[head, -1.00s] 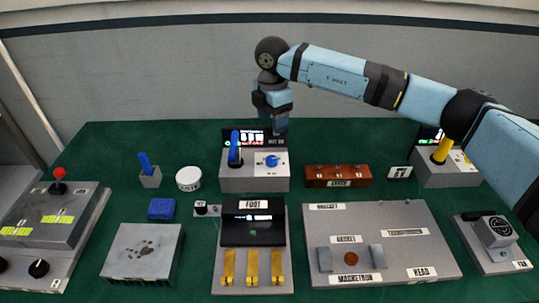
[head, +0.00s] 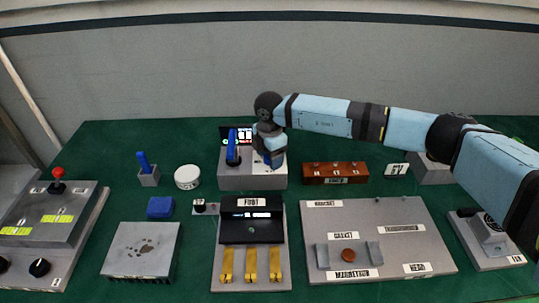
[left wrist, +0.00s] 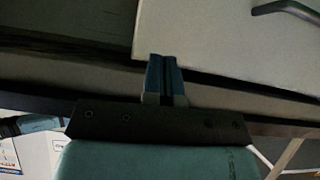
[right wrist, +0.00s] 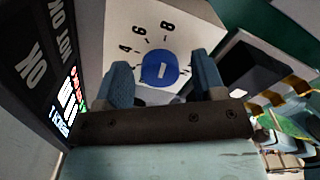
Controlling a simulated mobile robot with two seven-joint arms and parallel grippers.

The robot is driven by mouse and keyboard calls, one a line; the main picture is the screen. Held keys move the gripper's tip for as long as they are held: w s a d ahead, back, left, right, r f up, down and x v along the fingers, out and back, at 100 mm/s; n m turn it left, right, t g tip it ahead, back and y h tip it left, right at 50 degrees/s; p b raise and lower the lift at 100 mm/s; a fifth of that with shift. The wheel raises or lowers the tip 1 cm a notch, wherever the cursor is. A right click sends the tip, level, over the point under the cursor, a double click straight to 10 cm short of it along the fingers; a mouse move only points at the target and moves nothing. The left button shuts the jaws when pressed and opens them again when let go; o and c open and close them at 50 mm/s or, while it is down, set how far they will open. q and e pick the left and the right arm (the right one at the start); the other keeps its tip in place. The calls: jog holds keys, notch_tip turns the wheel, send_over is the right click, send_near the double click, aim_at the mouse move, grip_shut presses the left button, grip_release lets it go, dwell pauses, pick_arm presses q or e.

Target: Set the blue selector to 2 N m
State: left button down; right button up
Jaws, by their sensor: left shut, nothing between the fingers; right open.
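The blue selector (right wrist: 160,68) is a round knob with a white mark, on a pale panel with a dial reading 4, 6 and 8 in the right wrist view; other dial figures are hidden. My right gripper (right wrist: 163,78) is open, with one finger on each side of the knob; I cannot tell whether they touch it. In the head view my right gripper (head: 270,160) hides the knob on the grey control box (head: 240,184). My left gripper (left wrist: 165,75) is shut and empty, shown only in the left wrist view, away from the box.
A blue lever (head: 232,145) stands on the same box, close left of my right gripper. A lit display (head: 237,133) is behind it. A red-brown block (head: 335,174) lies to the right. A white round tub (head: 187,177) stands to the left.

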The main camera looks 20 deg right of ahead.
jog(key=c, duration=0.9)
